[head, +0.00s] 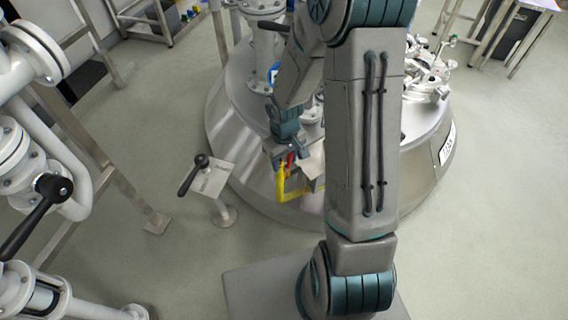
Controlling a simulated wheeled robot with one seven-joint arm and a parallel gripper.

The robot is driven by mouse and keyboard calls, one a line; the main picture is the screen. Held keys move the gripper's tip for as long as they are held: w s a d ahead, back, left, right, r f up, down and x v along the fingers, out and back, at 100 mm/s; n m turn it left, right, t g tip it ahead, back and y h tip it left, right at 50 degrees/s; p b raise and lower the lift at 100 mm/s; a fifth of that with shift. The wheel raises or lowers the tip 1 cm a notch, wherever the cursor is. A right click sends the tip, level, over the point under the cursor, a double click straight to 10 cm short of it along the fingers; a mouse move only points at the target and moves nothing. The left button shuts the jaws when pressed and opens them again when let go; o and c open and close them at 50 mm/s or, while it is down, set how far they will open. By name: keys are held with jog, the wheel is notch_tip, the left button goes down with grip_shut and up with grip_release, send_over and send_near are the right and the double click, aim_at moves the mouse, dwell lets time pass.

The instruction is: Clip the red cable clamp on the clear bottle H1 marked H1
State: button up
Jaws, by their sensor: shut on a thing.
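My gripper (283,161) is at the near edge of the large steel vessel lid, pointing down and partly side-on to the head view. I cannot make out the clear bottle H1; my arm hides the middle of the lid.
The round steel vessel (236,150) fills the centre, with metal fittings (428,75) at its right. A small stand with a black-handled lever (207,178) is left of my gripper. White pipes with valves (30,150) line the left. Floor at right is clear.

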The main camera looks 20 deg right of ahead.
jog(key=shift+r+p, duration=1.6)
jog(key=shift+r, duration=0.45)
jog(key=shift+r, duration=0.1)
